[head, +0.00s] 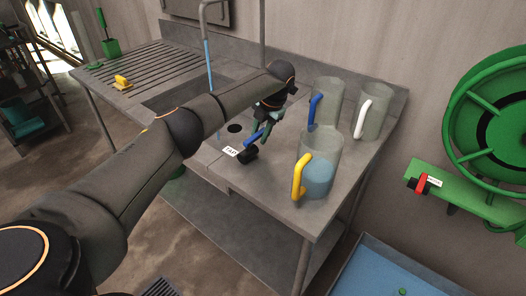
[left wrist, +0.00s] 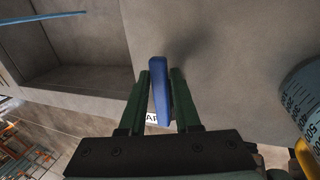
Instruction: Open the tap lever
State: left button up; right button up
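The tap lever (head: 254,137) is a blue bar on a dark base by a white TAP label (head: 231,151) on the worktop. My left gripper (head: 269,122) reaches down to it from above. In the left wrist view the blue lever (left wrist: 159,88) stands between the two green fingers of the left gripper (left wrist: 160,92) and fills the gap, so the gripper looks shut on it. The spout (head: 204,22) arches over the sink (head: 180,92), and a thin blue stream (head: 208,62) hangs below its end. My right gripper is not in view.
A jug with a yellow handle (head: 318,150) and blue liquid stands right of the lever. Jugs with a blue handle (head: 329,92) and a white handle (head: 374,115) stand behind. A yellow item (head: 122,82) lies on the drainboard. A green wheel (head: 490,110) is at right.

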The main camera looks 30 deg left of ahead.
pick_arm(q)
jog(key=o, duration=0.4)
jog(key=shift+r, duration=0.1)
jog(key=p+v, duration=0.4)
jog(key=a+p+v, duration=0.1)
jog(key=p+v, duration=0.1)
jog(key=shift+d+r, duration=0.15)
jog(key=shift+r, duration=0.4)
jog(key=b+v, duration=0.1)
jog(key=v, duration=1.1)
jog(key=shift+d+r, duration=0.1)
jog(key=shift+r, duration=0.15)
